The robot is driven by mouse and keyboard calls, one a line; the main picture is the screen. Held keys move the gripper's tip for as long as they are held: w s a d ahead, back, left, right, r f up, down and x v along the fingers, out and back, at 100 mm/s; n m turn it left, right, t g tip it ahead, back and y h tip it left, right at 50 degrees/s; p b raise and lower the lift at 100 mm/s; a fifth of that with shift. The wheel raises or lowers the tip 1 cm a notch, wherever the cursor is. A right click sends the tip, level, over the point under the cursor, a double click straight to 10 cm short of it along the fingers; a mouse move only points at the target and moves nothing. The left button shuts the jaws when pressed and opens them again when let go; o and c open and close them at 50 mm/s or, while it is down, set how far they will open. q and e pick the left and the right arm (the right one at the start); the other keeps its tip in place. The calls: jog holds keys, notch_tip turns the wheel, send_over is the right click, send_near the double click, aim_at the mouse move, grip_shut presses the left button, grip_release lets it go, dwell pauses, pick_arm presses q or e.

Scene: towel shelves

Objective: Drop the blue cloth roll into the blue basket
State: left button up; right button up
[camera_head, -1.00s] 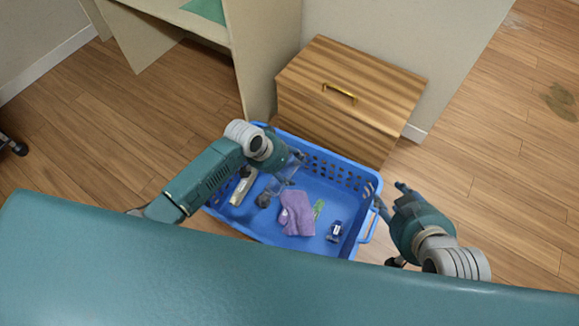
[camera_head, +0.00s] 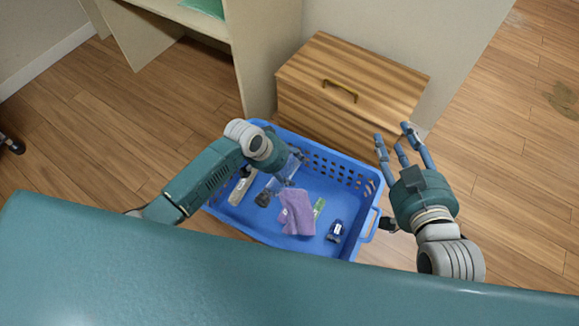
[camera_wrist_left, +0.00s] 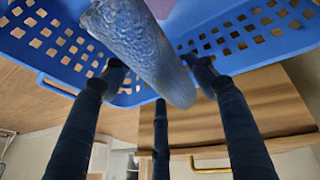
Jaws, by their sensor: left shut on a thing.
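My left gripper (camera_head: 281,180) is over the left part of the blue basket (camera_head: 335,188), in front of its far wall. It is shut on the blue cloth roll (camera_wrist_left: 140,45), which lies slanted between the dark fingers in the left wrist view. In the head view the roll barely stands out against the basket. The basket stands on the floor, and its pierced wall also shows in the wrist view (camera_wrist_left: 240,60). My right gripper (camera_head: 402,145) is open and empty, just right of the basket, fingers pointing away from me.
A wooden drawer cabinet (camera_head: 350,85) stands right behind the basket. A shelf unit (camera_head: 255,50) is at the back left. Floor at right is free.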

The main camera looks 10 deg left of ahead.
pick_arm(q)
jog(key=o, duration=1.2)
jog(key=shift+r, duration=0.1)
jog(key=v, duration=1.1)
jog(key=shift+a+r, duration=0.2)
jog(key=shift+r, duration=0.15)
